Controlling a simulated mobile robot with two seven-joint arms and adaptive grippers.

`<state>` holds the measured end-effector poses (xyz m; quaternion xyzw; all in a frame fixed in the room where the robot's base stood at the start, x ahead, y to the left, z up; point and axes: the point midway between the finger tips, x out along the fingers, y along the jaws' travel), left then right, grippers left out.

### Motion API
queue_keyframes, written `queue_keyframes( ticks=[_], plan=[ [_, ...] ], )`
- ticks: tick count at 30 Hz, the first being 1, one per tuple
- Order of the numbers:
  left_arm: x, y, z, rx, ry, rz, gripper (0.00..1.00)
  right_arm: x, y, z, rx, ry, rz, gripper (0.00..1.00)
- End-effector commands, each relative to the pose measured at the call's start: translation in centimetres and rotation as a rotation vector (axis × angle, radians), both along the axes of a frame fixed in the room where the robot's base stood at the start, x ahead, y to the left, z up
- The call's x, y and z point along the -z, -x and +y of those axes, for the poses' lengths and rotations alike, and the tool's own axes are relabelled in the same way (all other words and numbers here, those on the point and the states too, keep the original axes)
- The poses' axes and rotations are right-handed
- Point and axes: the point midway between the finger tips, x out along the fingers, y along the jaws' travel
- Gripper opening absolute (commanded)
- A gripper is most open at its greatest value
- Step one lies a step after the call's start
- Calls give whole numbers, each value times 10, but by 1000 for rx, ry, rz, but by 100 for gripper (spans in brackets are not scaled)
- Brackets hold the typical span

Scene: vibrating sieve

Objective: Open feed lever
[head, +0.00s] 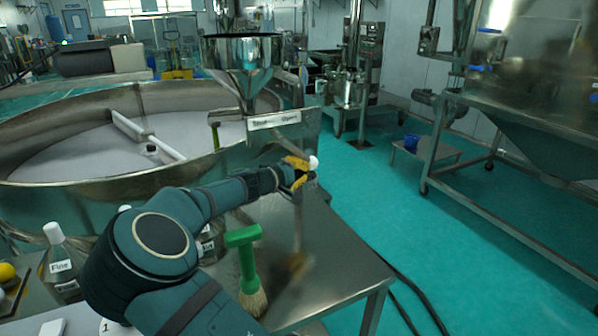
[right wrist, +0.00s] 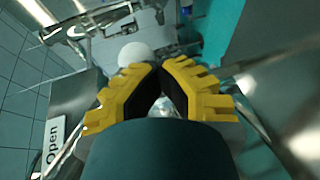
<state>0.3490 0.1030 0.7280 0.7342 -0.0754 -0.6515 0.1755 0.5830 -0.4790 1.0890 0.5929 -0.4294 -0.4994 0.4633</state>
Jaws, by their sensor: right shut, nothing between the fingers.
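The feed hopper is a steel funnel (head: 243,65) above the sieve's edge. A sign (head: 273,120) below it reads "Open" at its right end; the same word shows on the sign in the right wrist view (right wrist: 53,145). A white ball knob (head: 313,162), apparently the feed lever's, shows just past my right gripper (head: 297,172). In the right wrist view the knob (right wrist: 135,54) lies just beyond and left of the yellow fingertips (right wrist: 160,72). The fingers are shut with nothing between them. Whether they touch the knob, I cannot tell. My left gripper is out of view.
The round steel sieve (head: 60,190) fills the left. A steel table (head: 345,250) lies under my right arm, with a green-handled brush (head: 247,260) on it. A "Fine" bottle (head: 60,255) stands at left. A green handle (head: 214,132) stands by the sieve rim.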

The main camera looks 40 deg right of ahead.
Motion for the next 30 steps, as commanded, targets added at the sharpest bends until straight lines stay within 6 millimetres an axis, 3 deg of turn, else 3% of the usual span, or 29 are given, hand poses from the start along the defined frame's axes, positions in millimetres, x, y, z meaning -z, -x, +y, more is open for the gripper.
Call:
queue_keyframes(
  ticks=[1,5,21,30],
  plan=[
    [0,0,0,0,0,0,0,-4,5,-8,16,7,-1,0],
    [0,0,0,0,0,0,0,-5,6,-1,15,7,-2,0],
    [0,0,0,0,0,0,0,-22,14,101,0,5,-2,0],
    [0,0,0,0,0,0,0,-25,16,122,0,4,0,0]
  ],
)
